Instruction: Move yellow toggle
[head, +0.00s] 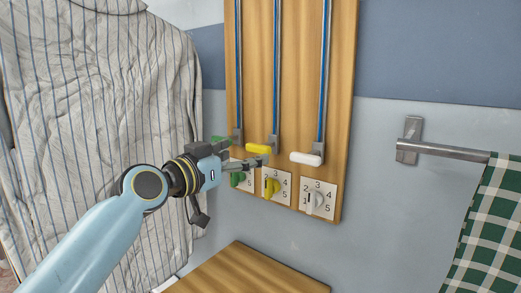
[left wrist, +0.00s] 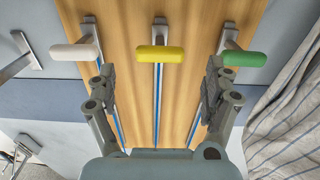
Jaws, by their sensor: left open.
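The yellow toggle (head: 258,148) is a rounded bar on the middle vertical rail of a wooden panel, near the rail's low end. In the left wrist view the yellow toggle (left wrist: 160,54) lies centred between my finger lines, with gaps on both sides and no contact visible. My left gripper (head: 245,153) is open and empty in front of the panel, close to this toggle; both fingers show in the left wrist view (left wrist: 160,74). My right gripper is in neither view.
A green toggle (left wrist: 244,59) and a white toggle (head: 305,159) flank the yellow one. Below are numbered dials with green, yellow (head: 271,188) and white (head: 315,199) knobs. A striped shirt (head: 90,100) hangs left, a metal bar (head: 445,150) with checked cloth (head: 490,225) right.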

